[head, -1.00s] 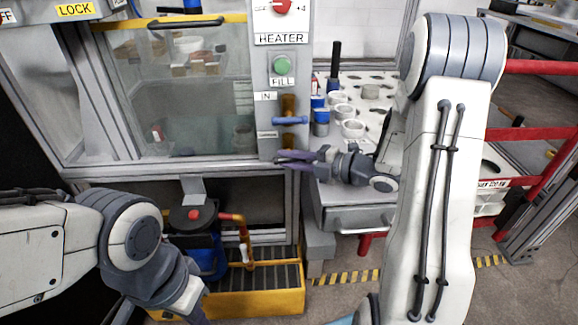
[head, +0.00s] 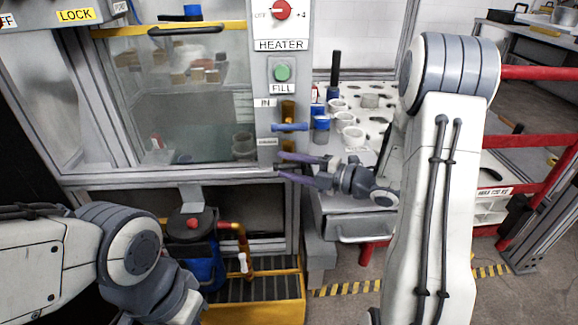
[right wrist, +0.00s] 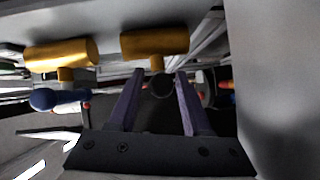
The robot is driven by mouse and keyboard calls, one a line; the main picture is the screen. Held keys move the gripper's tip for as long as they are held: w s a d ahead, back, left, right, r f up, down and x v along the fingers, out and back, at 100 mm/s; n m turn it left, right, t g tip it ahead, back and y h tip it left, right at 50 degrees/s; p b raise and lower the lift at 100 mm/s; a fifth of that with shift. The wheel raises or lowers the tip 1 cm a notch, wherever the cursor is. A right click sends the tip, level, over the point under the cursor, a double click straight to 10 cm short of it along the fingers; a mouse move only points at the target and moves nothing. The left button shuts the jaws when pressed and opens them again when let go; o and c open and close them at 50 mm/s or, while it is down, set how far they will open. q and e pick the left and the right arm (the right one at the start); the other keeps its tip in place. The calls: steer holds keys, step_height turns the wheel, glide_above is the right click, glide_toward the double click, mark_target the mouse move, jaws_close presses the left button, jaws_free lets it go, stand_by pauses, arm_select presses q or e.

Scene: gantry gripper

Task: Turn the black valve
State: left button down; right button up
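The black valve (right wrist: 162,86) shows in the right wrist view as a dark round end on a brass fitting (right wrist: 155,42), between and beyond my two purple fingers. In the head view I cannot make it out clearly; a brass piece (head: 287,142) shows just above my gripper. My right gripper (head: 282,166) is open, its fingers pointing left at the panel post. In the right wrist view the open fingers (right wrist: 160,76) stand on either side of the valve, with no clear contact. My left gripper is below the picture edge; only its arm shows.
A blue valve handle (head: 290,127) sits just above my right gripper, close to it. The green FILL button (head: 282,72) and red heater knob (head: 280,10) are higher. A grey drawer (head: 355,225) lies below right, and a yellow tray (head: 255,311) below.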

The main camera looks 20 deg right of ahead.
steer(key=p+v, duration=0.2)
steer(key=v, duration=0.8)
steer(key=shift+s+d, duration=0.15)
steer(key=shift+d, duration=0.05)
stand_by(0.3)
